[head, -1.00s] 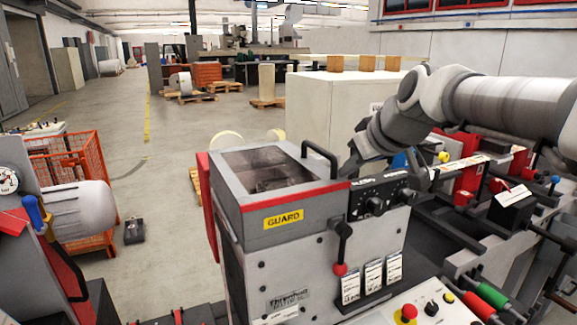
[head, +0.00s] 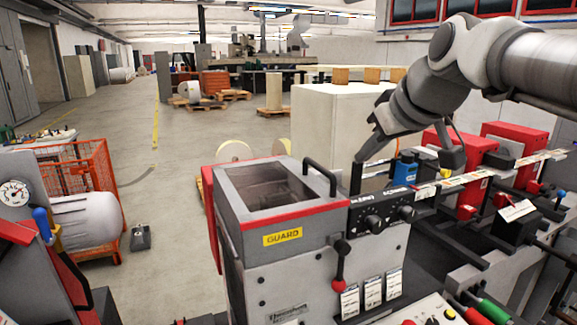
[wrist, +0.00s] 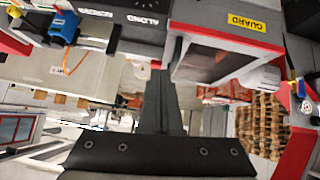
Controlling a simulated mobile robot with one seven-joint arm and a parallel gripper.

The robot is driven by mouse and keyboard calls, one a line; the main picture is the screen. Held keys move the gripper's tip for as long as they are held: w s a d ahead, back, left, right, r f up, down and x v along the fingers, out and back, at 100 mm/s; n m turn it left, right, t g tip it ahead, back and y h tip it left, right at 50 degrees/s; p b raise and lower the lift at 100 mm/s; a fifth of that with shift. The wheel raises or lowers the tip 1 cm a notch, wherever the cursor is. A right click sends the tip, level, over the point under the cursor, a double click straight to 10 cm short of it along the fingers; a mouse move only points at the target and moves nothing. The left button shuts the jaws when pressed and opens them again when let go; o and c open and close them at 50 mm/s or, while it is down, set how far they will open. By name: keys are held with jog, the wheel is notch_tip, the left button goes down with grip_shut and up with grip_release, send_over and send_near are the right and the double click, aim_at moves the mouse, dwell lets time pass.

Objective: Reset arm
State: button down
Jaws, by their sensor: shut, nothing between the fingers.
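My gripper (head: 357,178) hangs at the end of my arm, behind the grey guard box (head: 236,204) with its red edge and yellow label, near the black handle on top. Its dark fingers point down in the head view. In the wrist view the fingers (wrist: 158,80) lie together with nothing between them. The guard box also shows in the wrist view (wrist: 205,62), at the upper right of the fingers. I cannot tell the exact gap between fingers and box; no contact is clear.
A black knob panel (head: 384,214) and a blue block (head: 404,170) are close to the gripper. Red units (head: 497,145) line the machine at right. A white cabinet (head: 318,130) stands behind. Open floor lies left, past an orange cage (head: 105,160).

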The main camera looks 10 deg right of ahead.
jog(key=s+a+f+m+g, duration=0.1)
jog(key=s+a+f, duration=0.4)
jog(key=s+f, duration=0.3)
jog(key=s+a+f+m+g+h, duration=0.1)
jog(key=s+a+f+g, duration=0.1)
jog(key=s+a+f, duration=0.3)
jog(key=s+f, duration=0.4)
jog(key=f, duration=0.2)
jog(key=shift+a+f+m+g, duration=0.2)
jog(key=shift+m+g, duration=0.1)
jog(key=shift+m, duration=0.1)
jog(key=shift+d, duration=0.1)
